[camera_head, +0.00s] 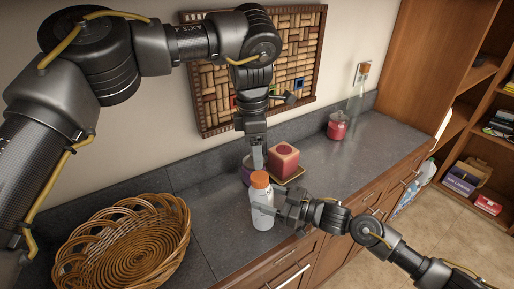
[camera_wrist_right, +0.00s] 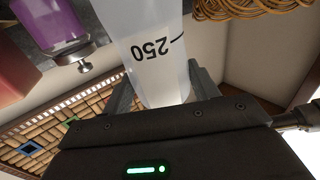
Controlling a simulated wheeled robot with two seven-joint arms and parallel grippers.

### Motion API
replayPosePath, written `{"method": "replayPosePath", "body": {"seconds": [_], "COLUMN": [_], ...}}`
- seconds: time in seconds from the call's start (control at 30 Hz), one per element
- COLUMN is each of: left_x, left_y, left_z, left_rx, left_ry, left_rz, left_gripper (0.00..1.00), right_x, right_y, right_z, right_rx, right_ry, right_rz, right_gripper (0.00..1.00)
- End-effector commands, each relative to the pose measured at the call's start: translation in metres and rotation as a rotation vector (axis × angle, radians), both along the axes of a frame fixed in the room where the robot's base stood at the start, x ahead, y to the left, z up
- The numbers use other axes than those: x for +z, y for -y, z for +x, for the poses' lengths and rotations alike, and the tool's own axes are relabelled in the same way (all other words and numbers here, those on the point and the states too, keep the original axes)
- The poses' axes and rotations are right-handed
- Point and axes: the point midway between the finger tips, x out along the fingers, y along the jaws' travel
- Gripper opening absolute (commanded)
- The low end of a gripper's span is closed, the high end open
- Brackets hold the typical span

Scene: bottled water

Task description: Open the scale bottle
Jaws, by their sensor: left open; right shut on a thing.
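The scale bottle (camera_head: 262,212) is white and translucent with an orange cap (camera_head: 260,180), upright on the grey counter in the head view. In the right wrist view the bottle body (camera_wrist_right: 150,50) shows a "250" mark, upside down, between the fingers. My right gripper (camera_head: 270,209) is shut on the bottle's body from the right side. My left gripper (camera_head: 258,158) is open and points down just above the orange cap. Whether its fingertips touch the cap cannot be told.
A wicker basket (camera_head: 68,262) stands left of the bottle. A red candle (camera_head: 284,157) on a tray and a purple jar (camera_head: 247,170) stand behind it. A red-filled glass jar (camera_head: 337,126) is farther back right. The counter between them is partly clear.

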Motion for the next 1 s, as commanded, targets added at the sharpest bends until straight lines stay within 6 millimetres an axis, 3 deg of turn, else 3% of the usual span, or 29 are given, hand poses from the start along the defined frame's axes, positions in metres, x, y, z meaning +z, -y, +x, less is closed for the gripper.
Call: {"method": "replayPosePath", "body": {"seconds": [0.2, 0.43, 0.6, 0.8, 1.0], "left_x": [0.000, 0.000, 0.000, -0.002, -0.022], "left_y": [0.000, 0.001, 0.001, 0.001, 0.002], "left_z": [0.000, -0.001, -0.001, -0.001, -0.002], "left_rx": [-0.517, -0.898, -1.023, -1.050, -1.049], "left_ry": [0.034, 0.060, 0.069, 0.070, 0.066], "left_rz": [-0.019, -0.031, -0.034, -0.034, -0.035], "left_gripper": [0.67, 0.67, 0.67, 0.67, 0.67], "right_x": [-0.005, -0.005, -0.005, -0.006, -0.006], "right_y": [0.000, 0.000, 0.001, 0.000, 0.000], "right_z": [-0.001, -0.001, -0.001, -0.001, -0.001], "right_rx": [0.000, 0.000, 0.000, 0.001, 0.001], "right_ry": [-0.007, -0.008, -0.009, -0.009, -0.009], "right_rz": [-0.007, -0.008, -0.009, -0.009, -0.009], "right_gripper": [0.00, 0.00, 0.00, 0.00, 0.00]}}
